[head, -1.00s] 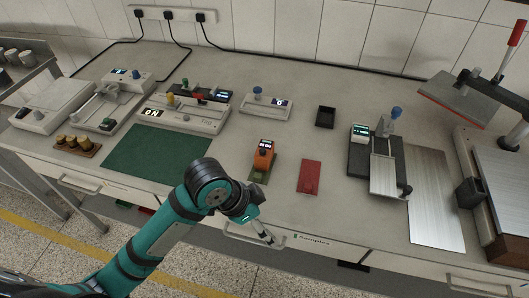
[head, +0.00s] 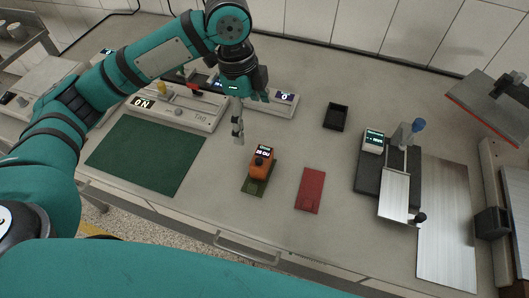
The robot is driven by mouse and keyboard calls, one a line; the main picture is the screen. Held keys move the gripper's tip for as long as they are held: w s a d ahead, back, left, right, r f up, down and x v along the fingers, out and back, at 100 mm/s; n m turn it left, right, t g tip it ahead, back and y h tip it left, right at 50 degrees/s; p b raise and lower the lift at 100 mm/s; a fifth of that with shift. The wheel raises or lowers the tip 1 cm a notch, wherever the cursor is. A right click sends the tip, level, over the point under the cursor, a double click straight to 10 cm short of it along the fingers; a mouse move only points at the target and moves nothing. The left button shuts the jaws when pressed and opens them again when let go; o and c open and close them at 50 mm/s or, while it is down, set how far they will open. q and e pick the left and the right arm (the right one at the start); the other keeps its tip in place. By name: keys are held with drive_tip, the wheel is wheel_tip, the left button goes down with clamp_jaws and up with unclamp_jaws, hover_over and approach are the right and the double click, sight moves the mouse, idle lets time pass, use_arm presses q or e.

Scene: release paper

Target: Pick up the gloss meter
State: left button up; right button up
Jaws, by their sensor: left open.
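The gloss meter, an orange handheld block with a small lit display (head: 261,163), stands on a dark green base (head: 254,187) near the front of the bench. My left gripper (head: 238,134) hangs pointing down above the bench, behind and a little left of the gloss meter. It is open and empty, and apart from the meter. Its fingers look narrow from this side. My right gripper is not in view.
A red block (head: 310,190) lies right of the meter, and a black tray (head: 336,117) sits behind it. A green mat (head: 148,155) lies to the left. An instrument with a metal plate (head: 394,194) stands on the right. Bare bench lies around the meter.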

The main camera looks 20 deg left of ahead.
use_arm(q)
approach(262, 156)
drive_tip(key=shift+s+a+f+p, duration=0.3)
drive_tip(key=shift+s+f+p, duration=0.1)
drive_tip(key=shift+s, duration=0.1)
drive_tip(key=f, duration=0.3)
drive_tip(key=shift+w+d, duration=0.2)
drive_tip(key=shift+w, duration=0.15)
drive_tip(key=shift+s+d+f, duration=0.1)
drive_tip(key=shift+d+f, duration=0.05)
drive_tip(key=shift+f, duration=0.75)
drive_tip(key=f+p, duration=0.1)
drive_tip(key=f, duration=0.1)
drive_tip(key=d+f, duration=0.1)
drive_tip(key=f, duration=0.1)
drive_tip(key=shift+w+f+p, duration=0.2)
drive_tip(key=shift+p, duration=0.15)
drive_tip(key=shift+f, duration=0.25)
drive_tip(key=c, duration=1.7)
drive_tip(key=shift+o, duration=0.2)
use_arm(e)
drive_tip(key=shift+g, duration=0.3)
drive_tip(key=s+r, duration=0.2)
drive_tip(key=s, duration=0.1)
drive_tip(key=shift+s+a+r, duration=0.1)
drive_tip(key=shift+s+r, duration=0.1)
use_arm(q)
drive_tip(key=shift+r, duration=0.1)
